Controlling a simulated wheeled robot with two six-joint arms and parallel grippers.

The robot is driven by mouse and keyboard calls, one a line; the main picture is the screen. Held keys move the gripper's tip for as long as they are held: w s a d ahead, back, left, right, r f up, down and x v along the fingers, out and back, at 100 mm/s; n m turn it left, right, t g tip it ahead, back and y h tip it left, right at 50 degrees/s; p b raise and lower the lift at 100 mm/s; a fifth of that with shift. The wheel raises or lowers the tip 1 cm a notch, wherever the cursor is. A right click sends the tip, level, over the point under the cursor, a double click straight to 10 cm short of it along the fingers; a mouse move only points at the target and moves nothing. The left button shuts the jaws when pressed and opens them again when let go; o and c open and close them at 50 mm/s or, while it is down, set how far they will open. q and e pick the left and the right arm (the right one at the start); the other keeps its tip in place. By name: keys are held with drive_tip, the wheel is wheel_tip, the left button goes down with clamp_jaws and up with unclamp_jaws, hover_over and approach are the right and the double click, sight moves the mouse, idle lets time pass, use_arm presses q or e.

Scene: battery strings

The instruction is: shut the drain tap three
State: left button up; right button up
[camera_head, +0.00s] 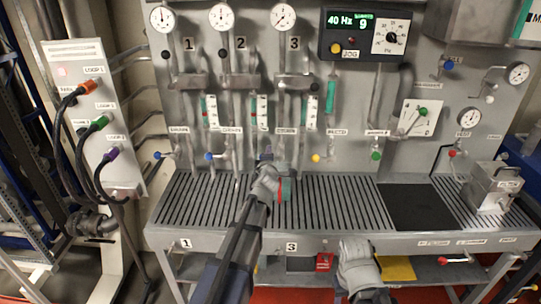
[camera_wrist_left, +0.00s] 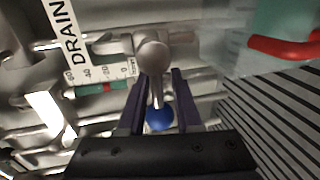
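Drain tap three shows in the left wrist view as a grey rounded body (camera_wrist_left: 152,55) with a thin lever ending in a blue ball knob (camera_wrist_left: 160,118). The knob sits between the two dark fingers of my left gripper (camera_wrist_left: 159,100), with a gap on both sides. The gripper is open. In the head view, my left gripper (camera_head: 267,158) reaches to the panel below the third column and hides most of this tap. Two similar blue-knobbed taps (camera_head: 157,155) (camera_head: 208,156) stand to its left. My right gripper (camera_head: 353,248) is low at the table's front edge; its fingers are unclear.
A teal block with a red handle (camera_wrist_left: 285,45) is close beside my left gripper. Scale strips (camera_head: 262,112) and gauges (camera_head: 283,17) are on the panel above. The slatted table (camera_head: 335,200) is mostly clear; a grey box (camera_head: 493,187) stands at its right end.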

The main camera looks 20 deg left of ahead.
use_arm(q)
drive_tip(key=shift+o, duration=0.7)
drive_tip(key=shift+s+a, duration=0.15)
drive_tip(key=shift+a, duration=0.2)
drive_tip(key=shift+d, duration=0.25)
drive_tip(key=p+v, duration=0.1)
drive_tip(key=v, duration=0.6)
drive_tip(key=shift+s, duration=0.35)
drive_tip(key=shift+a+r, duration=0.1)
drive_tip(key=shift+r, duration=0.05)
